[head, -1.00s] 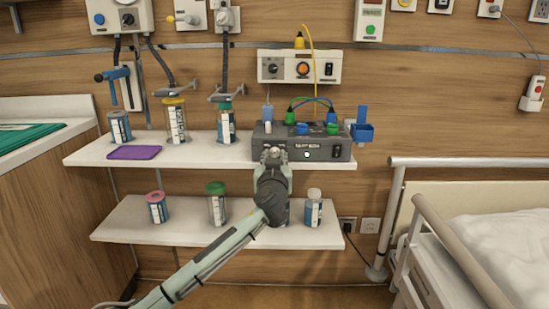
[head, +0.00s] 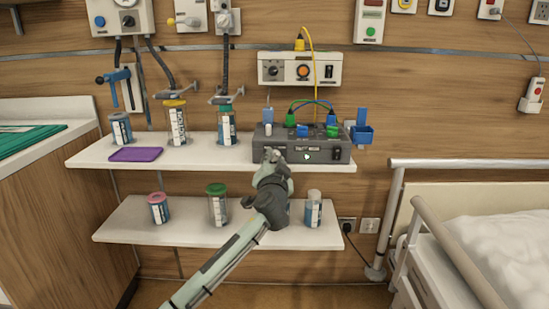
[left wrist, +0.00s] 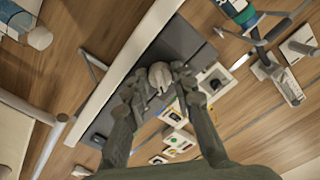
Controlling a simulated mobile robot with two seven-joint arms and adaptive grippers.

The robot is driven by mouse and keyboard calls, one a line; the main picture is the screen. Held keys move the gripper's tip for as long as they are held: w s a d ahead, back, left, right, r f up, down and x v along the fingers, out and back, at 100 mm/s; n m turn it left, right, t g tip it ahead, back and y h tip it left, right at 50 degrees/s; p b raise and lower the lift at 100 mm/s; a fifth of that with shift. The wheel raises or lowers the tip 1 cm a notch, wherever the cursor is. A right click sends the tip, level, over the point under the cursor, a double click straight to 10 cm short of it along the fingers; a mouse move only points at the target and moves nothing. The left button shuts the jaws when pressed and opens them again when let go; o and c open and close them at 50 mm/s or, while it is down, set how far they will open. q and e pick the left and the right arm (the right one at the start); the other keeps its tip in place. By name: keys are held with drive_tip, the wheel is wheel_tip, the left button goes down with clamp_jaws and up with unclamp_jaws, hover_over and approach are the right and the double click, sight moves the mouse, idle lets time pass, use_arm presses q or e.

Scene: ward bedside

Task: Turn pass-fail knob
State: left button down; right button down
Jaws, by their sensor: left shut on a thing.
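The dark grey test box (head: 322,156) sits on the upper shelf, with cables and blue and green plugs on top. Its front carries a small light (head: 307,157) and a black switch (head: 337,154). My left gripper (head: 272,155) is at the left end of the box's front face. In the left wrist view, a rounded pale grey knob (left wrist: 159,77) on the box (left wrist: 180,43) lies between the two fingertips of my left gripper (left wrist: 158,81), which is shut on it. In the head view the gripper mostly hides this knob. My right gripper is not in view.
Jars stand left of the box on the upper shelf (head: 200,155), near a purple pad (head: 136,154). A wall panel (head: 300,68) hangs above. A bed rail (head: 455,162) is at right.

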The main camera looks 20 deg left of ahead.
use_arm(q)
drive_tip(key=shift+m, duration=0.6)
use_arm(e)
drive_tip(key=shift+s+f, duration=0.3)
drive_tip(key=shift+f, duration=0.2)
use_arm(q)
drive_tip(key=c, duration=1.3)
unclamp_jaws()
drive_tip(key=shift+o, duration=0.2)
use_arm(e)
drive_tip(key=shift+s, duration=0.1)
use_arm(q)
drive_tip(key=shift+s, duration=0.15)
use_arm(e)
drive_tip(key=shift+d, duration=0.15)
use_arm(q)
drive_tip(key=shift+s+d, duration=0.15)
drive_tip(key=shift+s, duration=0.15)
drive_tip(key=v, duration=1.1)
